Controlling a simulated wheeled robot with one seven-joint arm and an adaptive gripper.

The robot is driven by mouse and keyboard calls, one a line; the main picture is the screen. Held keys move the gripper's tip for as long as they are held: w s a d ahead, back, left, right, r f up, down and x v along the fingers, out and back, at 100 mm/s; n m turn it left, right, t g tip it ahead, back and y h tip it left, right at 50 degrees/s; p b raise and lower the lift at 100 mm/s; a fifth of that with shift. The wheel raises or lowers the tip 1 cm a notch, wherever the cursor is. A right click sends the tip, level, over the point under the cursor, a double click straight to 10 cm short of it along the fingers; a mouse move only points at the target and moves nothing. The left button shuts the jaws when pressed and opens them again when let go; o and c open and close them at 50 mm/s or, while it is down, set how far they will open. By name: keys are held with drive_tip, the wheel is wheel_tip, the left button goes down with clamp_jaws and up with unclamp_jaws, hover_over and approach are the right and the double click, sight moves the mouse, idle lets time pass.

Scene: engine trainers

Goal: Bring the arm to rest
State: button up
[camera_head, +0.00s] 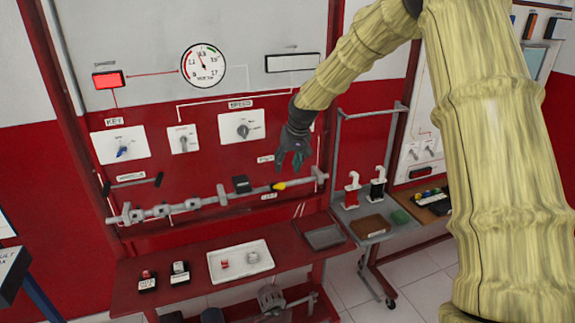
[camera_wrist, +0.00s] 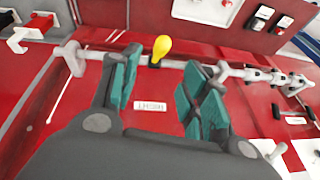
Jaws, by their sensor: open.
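My arm (camera_head: 500,150), in a pale yellow cover, reaches down from the upper right in the head view. My gripper (camera_head: 288,162) hangs in front of the red engine trainer panel, near the right end of a grey rail. In the wrist view my gripper (camera_wrist: 160,85) shows two green-padded fingers spread apart with nothing between them. A yellow-knobbed lever (camera_wrist: 161,48) on the rail shows beyond the fingertips, apart from them. The yellow knob (camera_head: 279,186) also shows just below my gripper in the head view.
A red shelf (camera_head: 185,262) below the panel holds a white tray (camera_head: 240,260) and small labelled parts. A grey cart (camera_head: 372,208) with red and black fittings stands farther right. The panel carries knobs and a gauge (camera_head: 203,66).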

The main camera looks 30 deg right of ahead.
drive_tip(key=s+a+f+g+b, duration=0.1)
drive_tip(key=s+a+f, duration=0.3)
drive_tip(key=s+f, duration=0.55)
drive_tip(key=s+a+f+b, duration=0.1)
drive_tip(key=s+a+f, duration=0.35)
drive_tip(key=f, duration=1.05)
drive_tip(key=s+a+f+g+b, duration=0.1)
drive_tip(key=s+a+f, duration=0.2)
drive_tip(key=s+f, duration=0.7)
drive_tip(key=s+a+f+b, duration=0.1)
drive_tip(key=s+f, duration=0.3)
drive_tip(key=s, duration=0.6)
drive_tip(key=s+a+f+n+g+b, duration=0.1)
drive_tip(key=s+f, duration=0.4)
drive_tip(key=s, duration=0.6)
drive_tip(key=s+a+f+g+b, duration=0.1)
drive_tip(key=s+f, duration=0.3)
drive_tip(key=s, duration=0.6)
drive_tip(key=shift+s+a+f+n+h, duration=0.25)
drive_tip(key=shift+a+n+h, duration=0.15)
drive_tip(key=shift+a, duration=0.45)
